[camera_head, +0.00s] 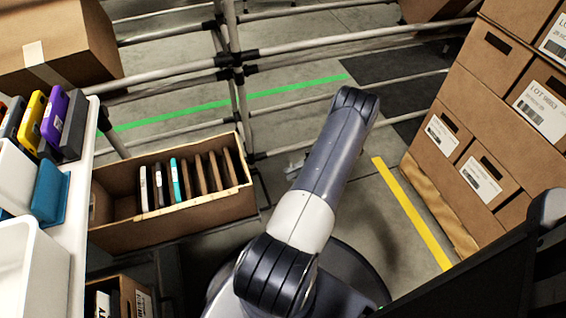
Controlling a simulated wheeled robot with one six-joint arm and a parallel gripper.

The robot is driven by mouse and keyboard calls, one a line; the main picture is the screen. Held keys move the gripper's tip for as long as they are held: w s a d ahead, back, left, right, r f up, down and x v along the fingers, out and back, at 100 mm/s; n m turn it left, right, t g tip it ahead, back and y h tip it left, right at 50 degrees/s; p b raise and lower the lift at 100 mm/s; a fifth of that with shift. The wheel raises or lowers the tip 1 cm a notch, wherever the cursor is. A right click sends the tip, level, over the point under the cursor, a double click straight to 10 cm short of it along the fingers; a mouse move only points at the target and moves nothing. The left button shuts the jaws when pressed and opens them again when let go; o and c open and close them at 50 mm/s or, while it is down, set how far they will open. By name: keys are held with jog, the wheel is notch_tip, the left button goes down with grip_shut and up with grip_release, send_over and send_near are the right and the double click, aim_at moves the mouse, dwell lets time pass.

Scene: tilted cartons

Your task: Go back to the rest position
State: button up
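My arm rises from my base at the bottom middle and reaches up and away, its elbow at the upper middle of the view. My gripper is mostly hidden behind my arm; only a small grey part (295,168) shows just left of the forearm, to the right of the open carton. Its fingers cannot be made out, and I see nothing held there. The open brown carton (180,222) stands at the left of my arm, tilted in the view, with several upright brown dividers and a few thin dark, white and teal items inside.
A white shelf (78,215) at the left carries yellow, purple and dark cases and a white bin (28,268). Stacked cartons (500,120) stand at the right. A pipe rack (236,75) runs behind. Grey floor with a yellow line (412,213) lies free right of my arm.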

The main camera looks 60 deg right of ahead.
aim_at(264, 185)
jog(key=b+x, duration=0.2)
jog(key=x, duration=0.8)
jog(key=shift+w+a, duration=0.1)
jog(key=shift+a, duration=0.1)
jog(key=shift+w+a, duration=0.25)
jog(key=shift+a, duration=0.1)
